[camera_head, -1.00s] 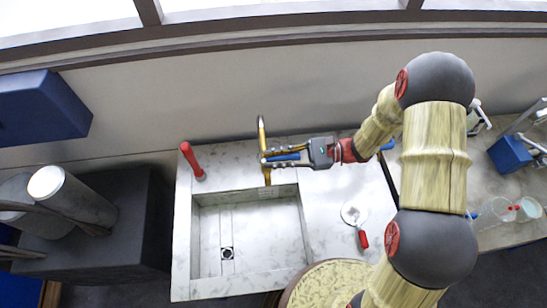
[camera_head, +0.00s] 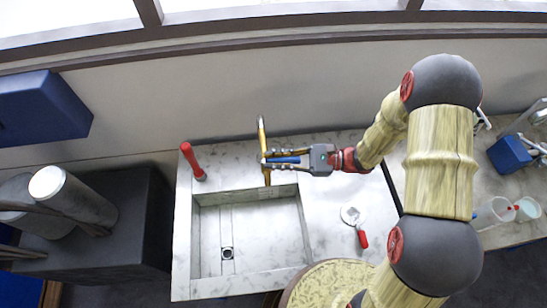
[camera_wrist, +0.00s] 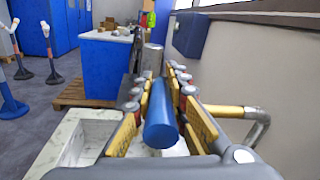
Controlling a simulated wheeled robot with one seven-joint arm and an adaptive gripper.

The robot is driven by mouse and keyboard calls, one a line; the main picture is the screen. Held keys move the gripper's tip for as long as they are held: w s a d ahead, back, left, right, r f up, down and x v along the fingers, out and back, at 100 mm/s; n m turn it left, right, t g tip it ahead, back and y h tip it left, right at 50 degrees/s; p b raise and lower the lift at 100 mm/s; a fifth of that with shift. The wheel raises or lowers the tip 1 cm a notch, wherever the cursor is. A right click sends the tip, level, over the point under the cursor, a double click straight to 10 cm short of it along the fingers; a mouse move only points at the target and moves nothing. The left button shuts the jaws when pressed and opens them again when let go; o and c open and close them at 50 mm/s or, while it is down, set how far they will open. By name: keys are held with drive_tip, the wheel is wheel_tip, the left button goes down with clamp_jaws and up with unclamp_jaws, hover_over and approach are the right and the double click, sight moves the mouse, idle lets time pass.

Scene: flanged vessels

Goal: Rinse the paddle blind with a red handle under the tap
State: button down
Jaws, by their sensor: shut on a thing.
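The paddle blind with a red handle (camera_head: 352,220) lies flat on the pale marbled counter right of the sink basin, its grey disc toward the back and its handle toward the front. My gripper (camera_head: 268,160) reaches left over the back of the sink, beside the brass tap spout (camera_head: 263,140), and is shut on a blue cylinder (camera_head: 285,160). The cylinder lies lengthwise between the fingers in the wrist view (camera_wrist: 161,115); what it belongs to is hidden. The spout also shows at the right there (camera_wrist: 228,111). No water is visible.
The empty sink basin (camera_head: 265,240) has a drain at its left. A red lever (camera_head: 193,160) stands at its back left corner. A round patterned top (camera_head: 325,285) is in front. Clear vessels (camera_head: 495,210) and a blue block (camera_head: 510,154) stand at right.

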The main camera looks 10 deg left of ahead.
drive_tip(key=shift+s+m+t, duration=0.1)
drive_tip(key=shift+m+t, duration=0.9)
drive_tip(key=shift+t, duration=0.6)
drive_tip(key=c, duration=1.7)
unclamp_jaws()
drive_tip(key=shift+c, duration=0.2)
drive_tip(key=shift+d, duration=0.1)
drive_tip(key=d, duration=1.1)
drive_tip(key=shift+s+d, duration=0.3)
drive_tip(key=shift+d, duration=0.1)
